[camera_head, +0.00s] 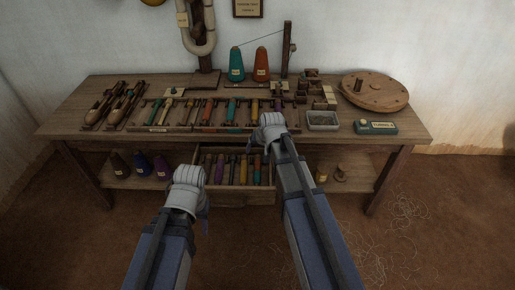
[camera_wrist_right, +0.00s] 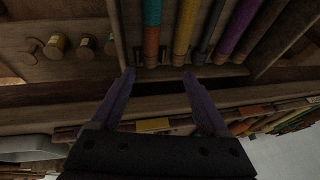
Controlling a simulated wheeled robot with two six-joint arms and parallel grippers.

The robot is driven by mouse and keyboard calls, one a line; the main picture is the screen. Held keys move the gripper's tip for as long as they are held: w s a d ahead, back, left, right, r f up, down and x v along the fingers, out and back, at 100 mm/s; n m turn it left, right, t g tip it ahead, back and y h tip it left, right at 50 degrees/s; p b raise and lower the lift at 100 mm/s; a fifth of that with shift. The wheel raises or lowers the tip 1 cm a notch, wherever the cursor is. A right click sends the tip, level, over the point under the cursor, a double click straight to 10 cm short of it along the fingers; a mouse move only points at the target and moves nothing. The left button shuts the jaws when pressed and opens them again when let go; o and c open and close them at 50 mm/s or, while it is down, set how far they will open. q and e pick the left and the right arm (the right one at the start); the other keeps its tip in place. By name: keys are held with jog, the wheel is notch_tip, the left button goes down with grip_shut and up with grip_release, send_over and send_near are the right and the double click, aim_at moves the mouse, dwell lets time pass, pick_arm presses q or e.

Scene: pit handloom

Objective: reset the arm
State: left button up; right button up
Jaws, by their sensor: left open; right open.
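My left gripper (camera_head: 188,178) hangs in front of the workbench, left of the open drawer (camera_head: 235,198); its fingers are mostly hidden behind its pale wrist. My right gripper (camera_head: 270,122) is over the front edge of the bench, above the drawer's right part; its fingers are hidden in the head view. In the right wrist view its two purple fingers (camera_wrist_right: 160,78) are spread apart with nothing between them. Beyond the fingertips lie several coloured bobbins (camera_wrist_right: 185,28) in the drawer.
The bench (camera_head: 80,122) carries a rack of coloured bobbins (camera_head: 208,110), shuttles (camera_head: 115,103), teal (camera_head: 236,66) and orange (camera_head: 261,65) cones, a metal tray (camera_head: 322,121) and a round wooden disc (camera_head: 375,93). Cones (camera_head: 141,165) stand on the lower shelf. Loose thread (camera_head: 405,208) lies on the floor.

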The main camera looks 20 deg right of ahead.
jog(key=s+a+r+n+g+p, duration=0.1)
jog(key=s+a+r+p, duration=0.3)
jog(key=s+r+p, duration=0.4)
jog(key=s+a+r+n+g+h+p, duration=0.1)
jog(key=s+a+r+n+p, duration=0.3)
jog(key=s+r+p, duration=0.4)
jog(key=s+a+r+n+g+h+p, duration=0.1)
jog(key=s+a+r+n+g+p, duration=0.1)
jog(key=s+a+r+p, duration=0.3)
jog(key=s+r+g+p, duration=0.1)
jog(key=s+r+p, duration=0.1)
jog(key=s+p, duration=0.1)
jog(key=shift+a+r+p, duration=0.15)
jog(key=shift+r+p, duration=0.25)
jog(key=shift+p, duration=0.45)
